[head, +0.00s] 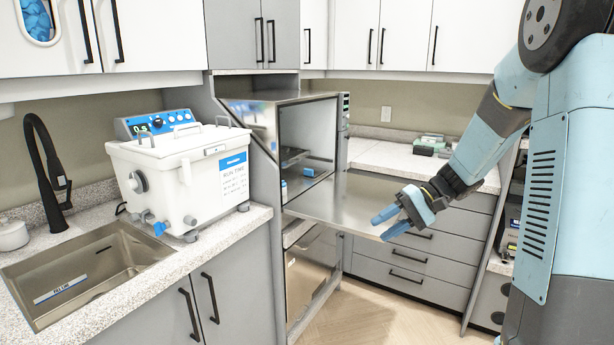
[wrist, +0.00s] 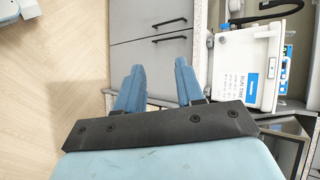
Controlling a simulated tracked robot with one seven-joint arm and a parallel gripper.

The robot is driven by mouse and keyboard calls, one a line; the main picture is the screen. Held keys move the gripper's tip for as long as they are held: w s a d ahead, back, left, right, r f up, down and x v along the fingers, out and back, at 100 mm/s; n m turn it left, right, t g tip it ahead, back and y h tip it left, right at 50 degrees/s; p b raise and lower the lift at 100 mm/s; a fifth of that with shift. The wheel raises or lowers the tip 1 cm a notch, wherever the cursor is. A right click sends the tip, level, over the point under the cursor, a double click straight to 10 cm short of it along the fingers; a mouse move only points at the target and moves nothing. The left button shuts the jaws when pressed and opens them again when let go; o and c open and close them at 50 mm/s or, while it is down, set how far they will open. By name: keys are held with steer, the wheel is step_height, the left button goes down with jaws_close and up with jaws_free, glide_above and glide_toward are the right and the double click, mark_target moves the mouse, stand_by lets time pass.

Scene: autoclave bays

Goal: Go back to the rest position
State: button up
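My gripper (head: 388,222) is in the middle right of the head view, in front of the open autoclave bay. Its two blue fingers stand apart with nothing between them. In the wrist view my gripper (wrist: 160,88) also shows open and empty, with grey cabinet fronts beyond the fingers. My arm comes in from the right side of the head view, bent at the elbow and reaching down to the left.
The autoclave bay (head: 283,135) has its flat metal door (head: 345,200) lowered outward near my gripper. A white ultrasonic cleaner (head: 160,180) stands on the left counter beside a sink (head: 85,270). Grey drawers (head: 425,245) stand behind. Bare floor (head: 390,320) shows below my gripper.

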steer(key=s+d+r+t+h, duration=0.2)
steer(key=s+r+h, duration=0.3)
steer(key=s, duration=0.6)
steer(key=s+d+r+n+t+h, duration=0.1)
steer(key=s+r+t+h, duration=0.4)
steer(key=s, duration=0.6)
steer(key=shift+s+d+r+h, duration=0.15)
steer(key=shift+d+r+h, duration=0.3)
steer(key=shift+d+h, duration=0.25)
steer(key=shift+o, duration=0.5)
